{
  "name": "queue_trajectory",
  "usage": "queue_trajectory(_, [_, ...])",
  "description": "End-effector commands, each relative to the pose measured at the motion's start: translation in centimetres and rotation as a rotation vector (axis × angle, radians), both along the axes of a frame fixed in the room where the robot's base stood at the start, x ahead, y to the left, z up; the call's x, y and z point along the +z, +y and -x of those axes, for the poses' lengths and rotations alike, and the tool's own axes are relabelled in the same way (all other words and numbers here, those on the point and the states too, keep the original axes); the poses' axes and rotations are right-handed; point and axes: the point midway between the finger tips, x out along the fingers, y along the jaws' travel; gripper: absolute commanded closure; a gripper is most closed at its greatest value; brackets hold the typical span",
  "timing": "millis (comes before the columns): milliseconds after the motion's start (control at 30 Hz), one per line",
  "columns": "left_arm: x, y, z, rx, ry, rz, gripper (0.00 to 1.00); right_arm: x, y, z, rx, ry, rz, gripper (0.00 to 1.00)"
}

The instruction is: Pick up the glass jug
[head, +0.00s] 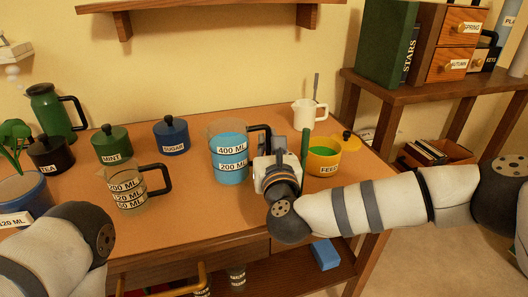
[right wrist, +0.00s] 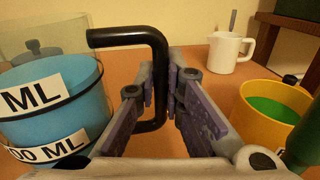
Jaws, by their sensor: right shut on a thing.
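A glass jug (head: 229,160) with blue contents, labels 400 ML and 200 ML and a black handle stands on the desk in the middle of the head view. In the right wrist view its blue side (right wrist: 55,100) is at the left. My right gripper (head: 273,150) is at the jug's right side, shut on the black handle (right wrist: 158,70), which runs between its fingers (right wrist: 155,95). A second, smaller clear glass jug (head: 126,190) with several ML labels and a black handle stands to the left. My left arm shows at lower left; its gripper is out of view.
A yellow pot (head: 322,160) with green contents stands close right of my right gripper, a white jug (head: 309,113) behind it. Blue (head: 171,137), green (head: 112,145) and black (head: 49,155) canisters stand along the back left. Bare desk (head: 185,205) lies in front.

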Motion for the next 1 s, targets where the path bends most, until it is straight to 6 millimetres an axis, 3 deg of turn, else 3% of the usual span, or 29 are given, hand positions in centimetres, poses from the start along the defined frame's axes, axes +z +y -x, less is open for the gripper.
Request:
queue_trajectory(33, [0.4,0.0,-0.3,0.000,-0.010,0.000,0.60,1.7,0.0,0.5,0.001,-0.008,-0.004,1.00])
queue_trajectory(233, [1.5,0.0,-1.3,0.001,-0.043,0.000,0.60,7.3,-0.2,5.0,0.004,-0.013,-0.006,1.00])
queue_trajectory(400, [1.9,0.0,-1.7,0.003,-0.055,0.000,0.60,9.0,-0.4,9.9,0.004,-0.007,-0.003,1.00])
queue_trajectory(533, [2.2,0.0,-1.9,0.002,-0.062,0.000,0.60,10.0,-0.5,12.4,0.003,-0.007,-0.004,1.00])
queue_trajectory(700, [2.3,0.0,-2.0,0.003,-0.065,0.001,0.60,10.5,-0.6,13.9,0.000,-0.005,-0.002,1.00])
queue_trajectory(1000, [2.2,0.0,-2.0,0.003,-0.065,0.001,0.60,10.6,-0.7,14.0,-0.001,-0.005,-0.003,1.00])
